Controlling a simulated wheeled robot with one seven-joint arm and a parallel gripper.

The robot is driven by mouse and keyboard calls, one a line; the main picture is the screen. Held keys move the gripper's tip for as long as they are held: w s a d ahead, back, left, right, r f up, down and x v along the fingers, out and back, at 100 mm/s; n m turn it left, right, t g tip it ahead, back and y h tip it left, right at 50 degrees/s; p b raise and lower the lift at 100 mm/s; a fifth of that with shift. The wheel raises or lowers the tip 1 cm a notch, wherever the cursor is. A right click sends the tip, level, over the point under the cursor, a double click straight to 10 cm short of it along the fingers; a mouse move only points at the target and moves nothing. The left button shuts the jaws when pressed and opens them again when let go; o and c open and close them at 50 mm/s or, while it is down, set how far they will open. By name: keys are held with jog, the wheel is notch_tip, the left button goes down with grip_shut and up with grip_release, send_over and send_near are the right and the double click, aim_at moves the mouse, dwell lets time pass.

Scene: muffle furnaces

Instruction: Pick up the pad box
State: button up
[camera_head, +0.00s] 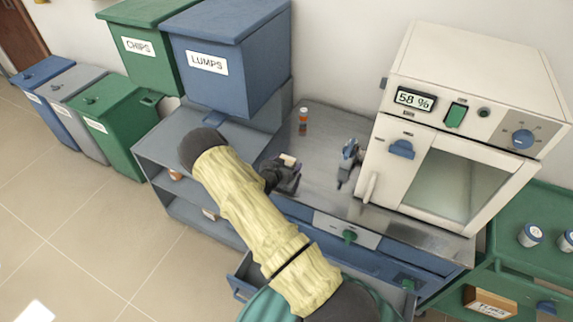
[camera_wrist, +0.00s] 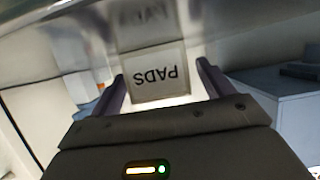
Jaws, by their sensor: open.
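The pad box (camera_wrist: 157,76) is pale, with a white label reading PADS, upside down in the wrist view. It sits between the two fingers of my gripper (camera_wrist: 161,72), which are apart on either side of it. I cannot tell whether either finger touches the box. In the head view my dark gripper (camera_head: 283,178) is over the grey metal worktop (camera_head: 325,150), and a small pale piece, likely the box (camera_head: 289,160), shows at it. The rest of the box is hidden there by the gripper.
A white cabinet (camera_head: 395,165) with a 58 % display stands right of my gripper. A blue-and-grey device (camera_head: 350,152) and a small orange bottle (camera_head: 303,121) stand on the worktop. The blue LUMPS bin (camera_head: 235,85) is behind left. A drawer (camera_head: 241,283) below is open.

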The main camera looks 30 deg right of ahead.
jog(key=c, duration=1.1)
jog(key=shift+o, duration=0.2)
jog(key=shift+r, duration=0.15)
notch_tip(320, 180, up, 10)
jog(key=shift+f+b, duration=0.1)
jog(key=shift+b, duration=0.85)
